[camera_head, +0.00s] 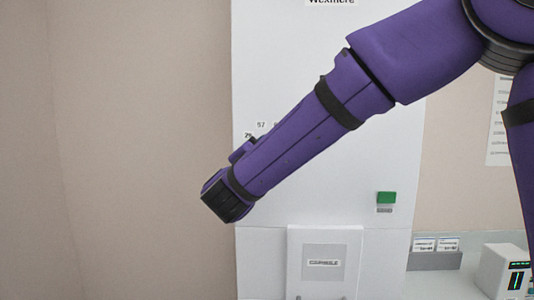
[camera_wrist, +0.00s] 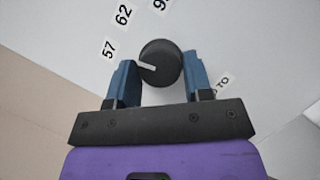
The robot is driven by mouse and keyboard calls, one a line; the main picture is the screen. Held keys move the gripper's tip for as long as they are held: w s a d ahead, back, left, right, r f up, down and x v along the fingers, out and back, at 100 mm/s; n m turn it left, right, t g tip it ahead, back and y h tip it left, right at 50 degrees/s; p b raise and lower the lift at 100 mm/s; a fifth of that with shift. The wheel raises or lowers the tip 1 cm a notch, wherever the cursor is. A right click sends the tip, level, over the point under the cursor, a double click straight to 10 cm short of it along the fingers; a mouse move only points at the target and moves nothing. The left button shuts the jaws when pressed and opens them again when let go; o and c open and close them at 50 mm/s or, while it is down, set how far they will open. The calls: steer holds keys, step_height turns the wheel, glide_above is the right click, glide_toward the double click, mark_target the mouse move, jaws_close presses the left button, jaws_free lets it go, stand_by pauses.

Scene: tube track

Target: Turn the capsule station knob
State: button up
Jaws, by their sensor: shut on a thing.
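The capsule station is a tall white panel (camera_head: 285,60) with a green button (camera_head: 386,198) and a lower flap marked CAPSULE (camera_head: 322,263). Its knob (camera_wrist: 160,62) is a round black dial with a white pointer line, seen in the wrist view. The pointer aims left, towards the label 57 (camera_wrist: 109,47); labels 62 and one starting with 9 follow round the dial. My gripper (camera_wrist: 160,72) has its two blue fingers on either side of the knob, shut on it. In the head view my purple arm hides the knob and most of the dial labels.
The beige wall (camera_head: 130,130) left of the panel is clear.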

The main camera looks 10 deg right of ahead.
steer(key=m+g, duration=0.1)
steer(key=m, duration=0.2)
steer(key=m+g, duration=0.1)
steer(key=m, duration=0.2)
steer(key=shift+r+g, duration=0.1)
steer(key=shift+g, duration=0.3)
steer(key=shift+m, duration=0.4)
steer(key=o, duration=0.9)
steer(key=shift+a, duration=0.1)
steer(key=v, duration=1)
steer(key=shift+s+a, duration=0.25)
